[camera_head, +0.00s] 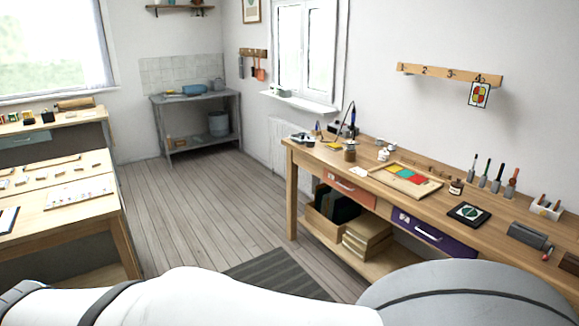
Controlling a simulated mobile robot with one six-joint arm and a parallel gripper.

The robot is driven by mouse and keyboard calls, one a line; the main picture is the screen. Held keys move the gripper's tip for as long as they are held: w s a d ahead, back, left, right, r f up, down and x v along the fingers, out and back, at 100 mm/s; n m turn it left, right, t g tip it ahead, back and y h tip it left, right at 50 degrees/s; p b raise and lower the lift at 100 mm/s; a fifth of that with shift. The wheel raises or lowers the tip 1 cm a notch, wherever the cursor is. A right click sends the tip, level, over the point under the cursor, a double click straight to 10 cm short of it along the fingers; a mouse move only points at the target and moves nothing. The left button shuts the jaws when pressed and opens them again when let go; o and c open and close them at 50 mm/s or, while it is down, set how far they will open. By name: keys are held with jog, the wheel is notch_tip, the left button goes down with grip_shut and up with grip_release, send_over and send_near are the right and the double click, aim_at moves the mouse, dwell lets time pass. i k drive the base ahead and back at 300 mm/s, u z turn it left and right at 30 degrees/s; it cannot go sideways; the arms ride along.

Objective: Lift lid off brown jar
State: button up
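A small brown jar (350,154) stands on the long wooden workbench (330,157) at the right, towards its far end. Its top looks darker, but it is too small to tell the lid apart. A second small dark brown jar or bottle (456,187) with a pale label stands further along the same bench. I cannot tell which of the two is the task's jar. My gripper is not in view; only white and grey parts of my own body show along the bottom edge.
Between the two jars lies a wooden tray (428,191) with coloured squares. White small pots (384,154), upright tools (482,178) and a dark square tile (469,215) share the bench. A dark mat (277,275) lies before it. Open floor (190,210) separates it from the left tables.

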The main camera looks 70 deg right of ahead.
aim_at(457, 183)
jog(key=z, duration=2.1)
jog(key=k, duration=0.15)
jog(key=z, duration=1.7)
jog(key=k, duration=0.65)
jog(key=u, duration=0.2)
jog(key=i, duration=1.6)
jog(key=z, duration=0.05)
